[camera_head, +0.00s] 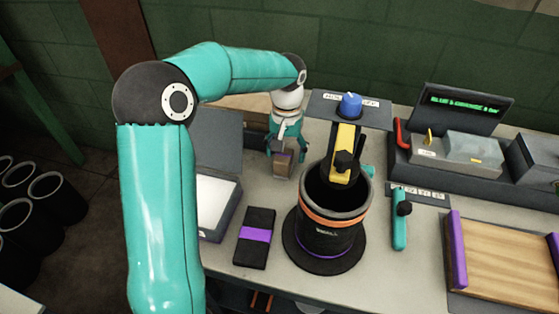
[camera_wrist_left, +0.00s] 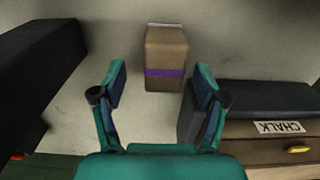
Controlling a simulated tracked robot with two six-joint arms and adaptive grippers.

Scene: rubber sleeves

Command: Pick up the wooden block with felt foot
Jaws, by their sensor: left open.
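The wooden block (camera_head: 281,165) stands on the bench behind the black drum, partly covered by my left gripper (camera_head: 286,143). In the left wrist view the block (camera_wrist_left: 166,50) is brown with a purple band, and lies ahead of the open fingers. My left gripper (camera_wrist_left: 162,82) has its two fingers spread, with nothing held between them. A clear contact between fingers and block does not show. My right gripper is in neither view.
The black drum (camera_head: 330,236) with an orange band stands close in front of the block. A grey open case (camera_head: 225,222) is to its left. A drawer unit labelled CHALK (camera_wrist_left: 270,135) is near the right finger. A black pad (camera_head: 249,255) with a purple band lies in front.

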